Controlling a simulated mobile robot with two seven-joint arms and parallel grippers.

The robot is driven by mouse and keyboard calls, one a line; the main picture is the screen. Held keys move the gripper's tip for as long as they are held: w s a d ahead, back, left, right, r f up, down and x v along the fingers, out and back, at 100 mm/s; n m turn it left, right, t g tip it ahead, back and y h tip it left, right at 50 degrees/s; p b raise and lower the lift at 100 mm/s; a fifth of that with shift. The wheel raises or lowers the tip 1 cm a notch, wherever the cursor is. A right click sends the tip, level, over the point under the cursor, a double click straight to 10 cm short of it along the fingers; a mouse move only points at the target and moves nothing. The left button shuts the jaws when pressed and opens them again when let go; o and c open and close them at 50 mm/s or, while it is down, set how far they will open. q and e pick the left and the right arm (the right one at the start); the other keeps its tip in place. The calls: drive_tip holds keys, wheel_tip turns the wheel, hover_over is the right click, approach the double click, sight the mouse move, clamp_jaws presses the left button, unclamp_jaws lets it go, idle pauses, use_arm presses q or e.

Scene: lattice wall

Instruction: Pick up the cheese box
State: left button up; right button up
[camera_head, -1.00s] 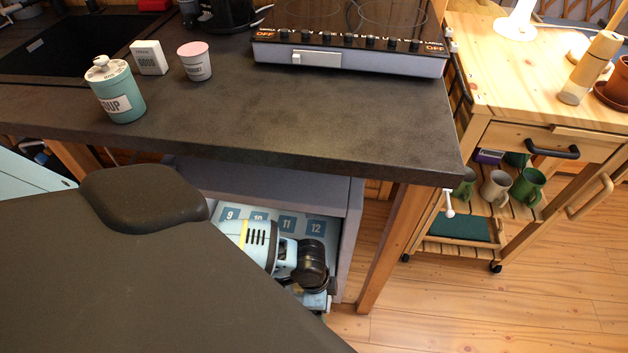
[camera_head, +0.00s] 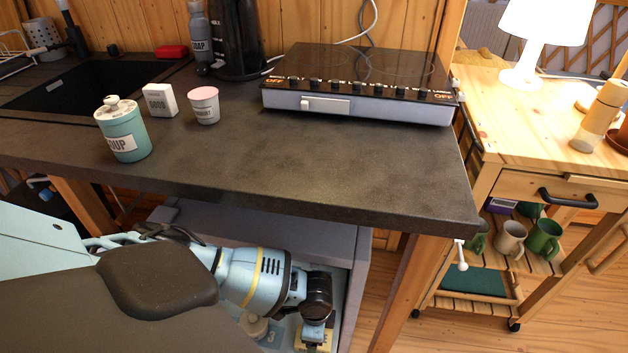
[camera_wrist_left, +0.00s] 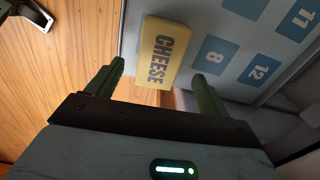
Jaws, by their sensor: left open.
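The cheese box (camera_wrist_left: 165,52), a yellow block with dark CHEESE lettering, lies on a pale surface with blue numbered squares in the left wrist view. My left gripper (camera_wrist_left: 158,72) is open, with one green finger on each side of the box's near end; I cannot tell whether they touch it. In the head view my left arm reaches into the compartment under the dark counter, and a small yellow part of the box (camera_head: 325,345) shows below the wrist at the bottom edge. My right gripper is not in view.
The counter (camera_head: 330,180) overhangs my left arm. A teal jar (camera_head: 123,132), white carton (camera_head: 160,100), pink-topped cup (camera_head: 204,106) and stove (camera_head: 355,95) stand on it. A wooden cart (camera_head: 545,130) stands right.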

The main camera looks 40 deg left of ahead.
use_arm(q)
wheel_tip(320, 180, down, 5)
drive_tip(key=shift+s+a+f+b, duration=0.1)
drive_tip(key=shift+s+a+b, duration=0.05)
drive_tip(key=shift+b, duration=0.65)
drive_tip(key=c, duration=1.2)
